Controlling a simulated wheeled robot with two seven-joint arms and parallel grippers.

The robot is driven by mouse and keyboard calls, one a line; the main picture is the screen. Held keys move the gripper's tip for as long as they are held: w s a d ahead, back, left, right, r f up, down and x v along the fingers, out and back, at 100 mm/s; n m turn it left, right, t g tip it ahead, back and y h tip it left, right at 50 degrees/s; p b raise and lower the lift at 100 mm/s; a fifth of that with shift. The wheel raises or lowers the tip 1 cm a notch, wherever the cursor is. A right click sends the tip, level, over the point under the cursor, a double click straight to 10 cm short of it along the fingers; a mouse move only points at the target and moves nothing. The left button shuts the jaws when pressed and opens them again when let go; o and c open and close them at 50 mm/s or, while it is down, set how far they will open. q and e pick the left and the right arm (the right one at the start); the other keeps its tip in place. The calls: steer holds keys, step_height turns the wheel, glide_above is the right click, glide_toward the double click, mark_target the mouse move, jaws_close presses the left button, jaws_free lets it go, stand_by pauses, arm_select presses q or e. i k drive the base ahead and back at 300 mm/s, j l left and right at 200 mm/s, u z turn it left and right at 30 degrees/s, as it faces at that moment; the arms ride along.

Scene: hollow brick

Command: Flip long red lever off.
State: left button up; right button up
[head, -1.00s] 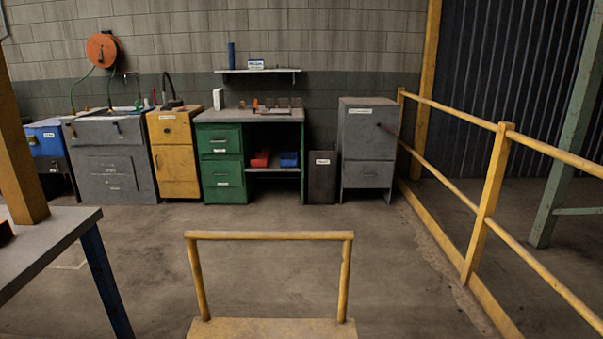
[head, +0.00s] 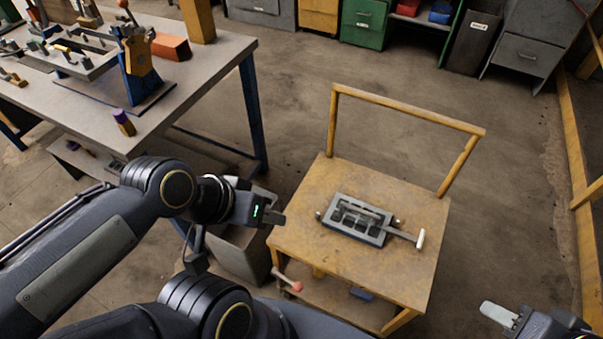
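A lever with a pinkish-red ball end (head: 296,286) juts out at the front left of a wooden cart (head: 390,284), low down. Another lever with a red-orange knob (head: 123,4) stands on a blue and orange device on the workbench at upper left. I cannot tell which is the long red lever. My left gripper (head: 272,213) hangs empty by the cart's left edge, above and left of the pinkish-red ball. My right gripper (head: 497,312) is at the lower right, partly cut off, right of the cart. How far apart either gripper's fingers are does not show clearly.
A grey metal frame (head: 357,219) with a pale-ended handle lies on the cart top. The cart has a raised yellow rail (head: 405,108). A grey bin (head: 240,255) stands left of the cart. The workbench (head: 205,70) holds several tools. Floor right of the cart is clear.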

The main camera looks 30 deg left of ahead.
mark_target(298, 288)
steer(key=k+j, duration=0.45)
steer(key=j, duration=0.25)
steer(key=k+j, duration=0.25)
steer(key=j, duration=0.1)
